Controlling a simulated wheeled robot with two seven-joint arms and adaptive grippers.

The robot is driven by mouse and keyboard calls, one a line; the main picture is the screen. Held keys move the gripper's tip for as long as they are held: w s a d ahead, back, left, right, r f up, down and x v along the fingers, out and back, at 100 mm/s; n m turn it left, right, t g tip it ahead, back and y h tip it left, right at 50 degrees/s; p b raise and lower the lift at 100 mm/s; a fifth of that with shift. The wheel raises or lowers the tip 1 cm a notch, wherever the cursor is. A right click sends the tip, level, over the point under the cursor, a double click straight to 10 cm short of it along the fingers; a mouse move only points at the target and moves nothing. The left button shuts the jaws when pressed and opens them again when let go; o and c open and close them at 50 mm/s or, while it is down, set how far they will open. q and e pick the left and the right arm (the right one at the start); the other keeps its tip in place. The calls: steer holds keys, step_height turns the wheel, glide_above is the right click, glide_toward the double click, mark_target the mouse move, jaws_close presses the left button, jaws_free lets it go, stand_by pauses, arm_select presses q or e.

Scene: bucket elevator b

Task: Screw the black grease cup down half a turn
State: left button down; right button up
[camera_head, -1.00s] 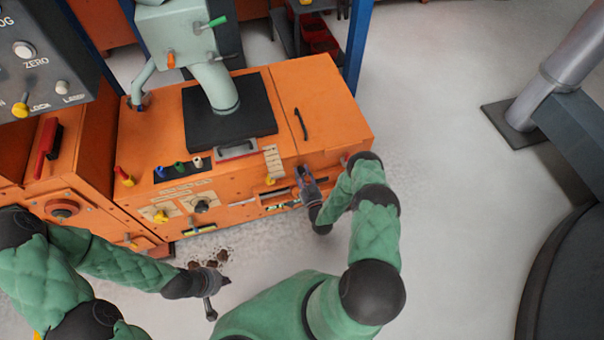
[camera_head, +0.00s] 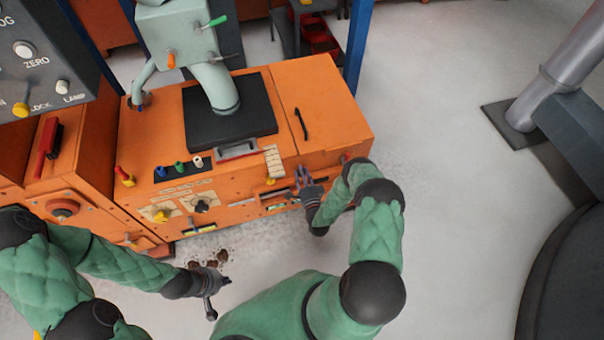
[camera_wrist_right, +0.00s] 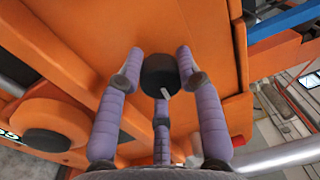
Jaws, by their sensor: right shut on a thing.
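The black grease cup (camera_wrist_right: 159,73) shows in the right wrist view as a short dark cylinder against an orange panel. My right gripper (camera_wrist_right: 160,66) has its purple fingers around it, one on each side and one below, and is shut on it. A small light mark shows at the cup's lower edge. In the head view my right gripper (camera_head: 304,174) is at the front of the orange cabinet, and the cup is too hidden there to make out. My left gripper (camera_head: 221,292) hangs low over the floor, fingers spread, open and empty.
The orange cabinet (camera_head: 325,118) carries a black plate and a pale green machine column (camera_head: 218,85).

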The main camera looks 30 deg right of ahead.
steer(key=m, duration=0.4)
steer(key=shift+w+m, duration=0.1)
steer(key=shift+m, duration=0.3)
steer(key=m, duration=0.4)
steer(key=shift+h, duration=0.3)
steer(key=m, duration=0.4)
steer(key=shift+m+g, duration=0.3)
steer(key=m, duration=0.4)
steer(key=o, duration=1.2)
steer(key=shift+c, duration=0.2)
